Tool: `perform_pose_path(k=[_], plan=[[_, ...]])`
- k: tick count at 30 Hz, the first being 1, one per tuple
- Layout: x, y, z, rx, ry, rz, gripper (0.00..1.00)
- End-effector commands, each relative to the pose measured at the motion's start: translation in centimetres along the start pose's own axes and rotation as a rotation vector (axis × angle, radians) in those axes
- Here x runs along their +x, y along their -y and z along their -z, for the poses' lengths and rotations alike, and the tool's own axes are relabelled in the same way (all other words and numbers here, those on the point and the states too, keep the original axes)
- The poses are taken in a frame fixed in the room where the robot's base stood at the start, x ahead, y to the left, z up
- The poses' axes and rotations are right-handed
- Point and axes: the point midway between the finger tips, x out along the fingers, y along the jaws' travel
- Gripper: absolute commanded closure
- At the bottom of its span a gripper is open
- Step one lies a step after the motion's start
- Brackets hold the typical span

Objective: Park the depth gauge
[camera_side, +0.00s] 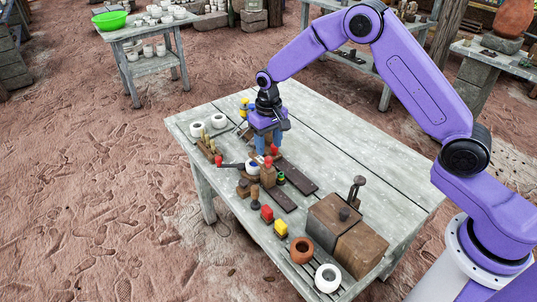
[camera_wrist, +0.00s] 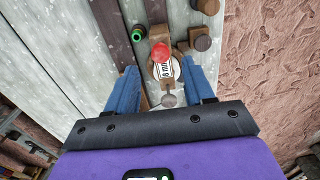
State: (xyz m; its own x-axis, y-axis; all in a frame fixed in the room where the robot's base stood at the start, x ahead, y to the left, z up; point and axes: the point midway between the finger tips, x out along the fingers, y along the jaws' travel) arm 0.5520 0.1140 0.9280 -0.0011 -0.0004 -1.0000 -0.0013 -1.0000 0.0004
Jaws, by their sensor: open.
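My gripper (camera_side: 268,148) points down over the crowded left part of the grey plank table, its two blue fingers apart. In the wrist view my gripper (camera_wrist: 160,68) has a small tool between and just beyond its fingertips. A grey round knob (camera_wrist: 168,100) sits nearer the palm. I cannot tell whether the fingers touch any of it. In the side view the fingers and neighbouring pieces partly hide this spot; a red knob (camera_side: 268,161) shows there.
A green-and-black piece (camera_wrist: 139,33) lies close to the left finger. A brown box (camera_side: 335,218) stands at the front. The table's far right is clear.

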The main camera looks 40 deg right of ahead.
Motion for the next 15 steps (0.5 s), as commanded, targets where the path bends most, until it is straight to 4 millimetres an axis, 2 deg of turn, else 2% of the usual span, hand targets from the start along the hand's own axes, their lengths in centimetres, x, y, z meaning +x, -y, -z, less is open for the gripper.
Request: perform_pose_path(k=[1,6,15], plan=[[1.0,0.0,0.0,0.0,0.003,-0.001,0.47],[3.3,0.0,0.0,-0.001,0.002,-0.001,0.47],[4.7,0.0,0.0,-0.001,-0.001,0.0,0.47]])
